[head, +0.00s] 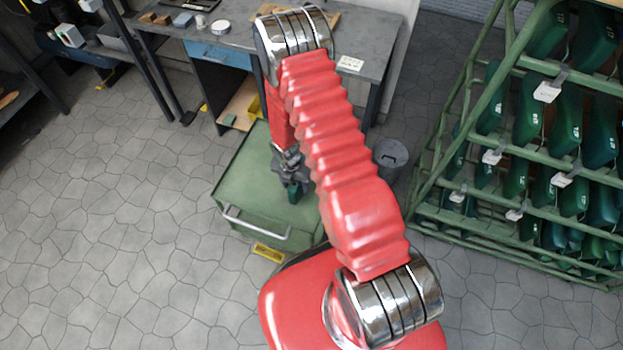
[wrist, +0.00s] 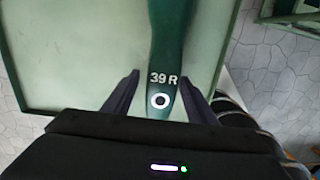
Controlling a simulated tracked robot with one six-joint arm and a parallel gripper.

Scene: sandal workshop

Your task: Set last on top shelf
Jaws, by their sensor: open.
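A dark green last (wrist: 172,40) marked "39 R" with a white ring shows in the wrist view, over the pale green top of the cart (wrist: 70,60). My gripper (wrist: 160,78) is open, with one finger on each side of the last's near end. I cannot tell if the fingers touch it. In the head view, my gripper (head: 290,172) points down over the green cart (head: 240,185), and a bit of the last (head: 294,192) shows below it. The green rack (head: 448,150) at right has sloping shelves holding several green lasts, including on the upper shelf (head: 520,62).
A grey workbench (head: 235,28) with a blue drawer stands behind the cart. A grey bin (head: 391,155) stands between cart and rack. White tags (head: 547,92) hang on the rack's rails. The stone floor (head: 110,210) at left is clear.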

